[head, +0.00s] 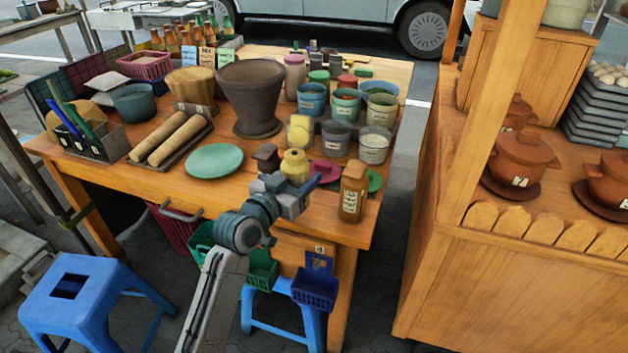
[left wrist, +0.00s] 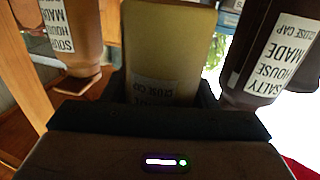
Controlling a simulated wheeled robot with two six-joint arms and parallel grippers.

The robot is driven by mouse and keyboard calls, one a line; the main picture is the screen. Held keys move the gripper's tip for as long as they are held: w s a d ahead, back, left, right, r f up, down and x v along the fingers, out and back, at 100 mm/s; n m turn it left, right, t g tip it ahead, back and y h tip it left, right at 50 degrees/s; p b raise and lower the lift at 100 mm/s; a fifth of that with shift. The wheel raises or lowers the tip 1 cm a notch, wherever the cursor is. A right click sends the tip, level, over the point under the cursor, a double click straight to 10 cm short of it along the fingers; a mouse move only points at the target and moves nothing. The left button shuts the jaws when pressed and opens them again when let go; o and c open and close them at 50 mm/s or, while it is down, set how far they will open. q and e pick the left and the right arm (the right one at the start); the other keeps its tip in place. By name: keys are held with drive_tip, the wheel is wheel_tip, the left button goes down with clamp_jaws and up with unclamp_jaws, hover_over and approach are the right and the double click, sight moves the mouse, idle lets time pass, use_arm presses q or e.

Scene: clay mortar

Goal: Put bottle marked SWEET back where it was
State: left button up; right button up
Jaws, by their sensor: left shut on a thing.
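My left gripper (head: 290,192) is at the front right of the wooden table, shut on a squat yellow bottle (head: 295,164). In the left wrist view the yellow bottle (left wrist: 160,45) sits between the fingers (left wrist: 162,98); its label is dim and I cannot read SWEET on it. A brown bottle (head: 352,190) stands apart to the right; its label shows SOUR in the left wrist view (left wrist: 80,40). A dark bottle (head: 265,158) is just left of the yellow one; its label reads SALTY in the left wrist view (left wrist: 265,50). I cannot tell whether the yellow bottle touches the table.
A pink coaster (head: 326,170) and a green coaster (head: 375,181) lie behind and right of the gripper. A green plate (head: 214,161) lies left. A mortar (head: 250,95) and several tubs, such as a grey tub (head: 336,137), stand behind. Baskets (head: 315,290) hang at the front.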

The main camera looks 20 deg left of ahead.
use_arm(q)
drive_tip(key=w+f, duration=0.1)
drive_tip(key=w+d+f, duration=0.2)
drive_tip(key=w, duration=0.1)
drive_tip(key=shift+w, duration=0.1)
drive_tip(key=shift+f, duration=0.4)
use_arm(e)
drive_tip(key=shift+w, duration=0.1)
use_arm(q)
drive_tip(key=shift+f, duration=0.15)
use_arm(e)
drive_tip(key=shift+r, duration=0.1)
use_arm(q)
drive_tip(key=o, duration=1)
use_arm(e)
drive_tip(key=shift+r, duration=0.15)
